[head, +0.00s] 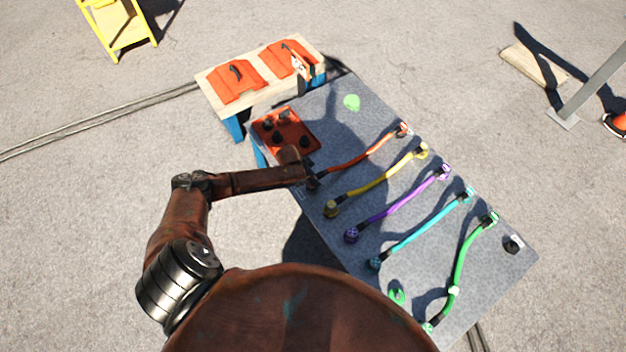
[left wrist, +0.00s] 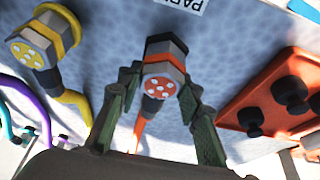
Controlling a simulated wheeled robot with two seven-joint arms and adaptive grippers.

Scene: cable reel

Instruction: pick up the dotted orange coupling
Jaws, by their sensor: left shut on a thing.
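The dotted orange coupling (left wrist: 163,82) has a dark hexagonal body, an orange band and an orange face with white dots. It sits between the two green fingers of my left gripper (left wrist: 158,98) in the left wrist view, and the gripper is shut on it. In the head view my left gripper (head: 306,174) is at the left edge of the grey table, at the near end of the orange hose (head: 358,159). The gripper mostly hides the coupling there. My right gripper is not in view.
The yellow coupling (head: 331,209) lies beside it, then purple (head: 351,234), cyan (head: 375,263) and green hoses along the grey table (head: 495,282). An orange panel with black knobs (head: 306,126) lies behind my gripper. A wooden bench (head: 213,85) adjoins the table.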

